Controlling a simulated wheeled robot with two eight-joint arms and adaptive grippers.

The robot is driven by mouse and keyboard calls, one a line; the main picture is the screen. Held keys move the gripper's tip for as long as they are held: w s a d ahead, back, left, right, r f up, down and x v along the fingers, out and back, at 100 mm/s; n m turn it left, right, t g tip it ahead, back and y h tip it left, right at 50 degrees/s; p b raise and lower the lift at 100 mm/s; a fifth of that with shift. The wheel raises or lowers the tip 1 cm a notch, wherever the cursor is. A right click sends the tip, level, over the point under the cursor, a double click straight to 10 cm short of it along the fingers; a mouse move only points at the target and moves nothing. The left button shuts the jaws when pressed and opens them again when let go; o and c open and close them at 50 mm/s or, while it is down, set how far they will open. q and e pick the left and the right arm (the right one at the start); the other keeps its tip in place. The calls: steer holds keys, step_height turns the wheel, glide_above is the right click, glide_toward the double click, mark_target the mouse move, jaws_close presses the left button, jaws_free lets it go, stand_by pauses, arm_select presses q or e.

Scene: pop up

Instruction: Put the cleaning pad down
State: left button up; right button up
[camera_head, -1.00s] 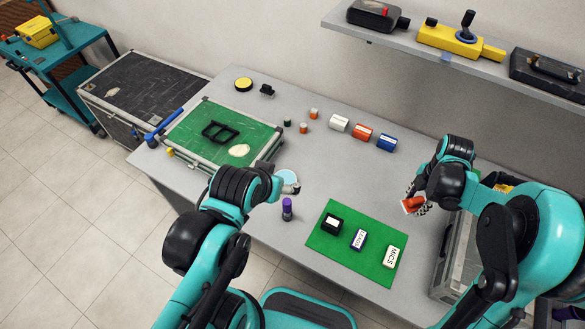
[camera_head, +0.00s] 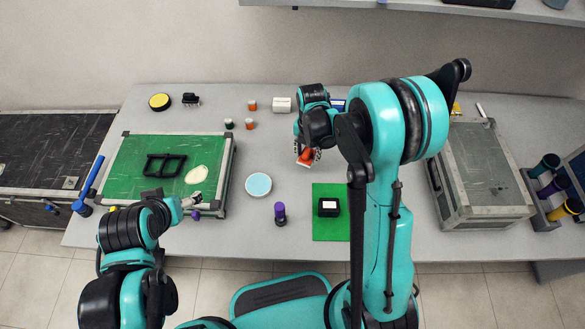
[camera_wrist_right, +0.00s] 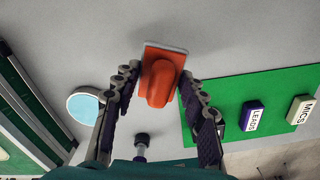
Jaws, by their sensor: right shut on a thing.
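The cleaning pad (camera_head: 305,157), an orange-red block with a raised grip and a pale edge, is held in my right gripper (camera_head: 307,153). In the right wrist view the pad (camera_wrist_right: 162,78) sits between the two fingers of the gripper (camera_wrist_right: 156,84), which are shut on its sides. It is above the bare grey table (camera_head: 255,225); I cannot tell whether it touches the top. My left gripper (camera_head: 194,204) is by the lower right corner of the green-topped case, and its fingers are too small to read.
A light-blue disc (camera_head: 258,185), a purple-topped peg (camera_head: 280,212) and a green mat (camera_head: 330,226) with labelled blocks stand nearby. The green-topped case (camera_head: 130,165) is at left, a grey case (camera_head: 485,165) at right. Small blocks line the back. Bare table lies around the disc.

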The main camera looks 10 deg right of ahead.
mark_target(295, 170)
steer(key=a+f, duration=0.1)
steer(key=a, duration=0.1)
steer(key=a+f+b, duration=0.1)
steer(key=a, duration=0.1)
steer(key=shift+w+f, duration=0.15)
steer(key=shift+f, duration=0.2)
step_height(295, 170, down, 4)
steer(key=shift+b, duration=1)
steer(key=shift+r, duration=0.1)
steer(key=shift+f, duration=0.2)
steer(key=o, duration=1.2)
steer(key=shift+r, duration=0.1)
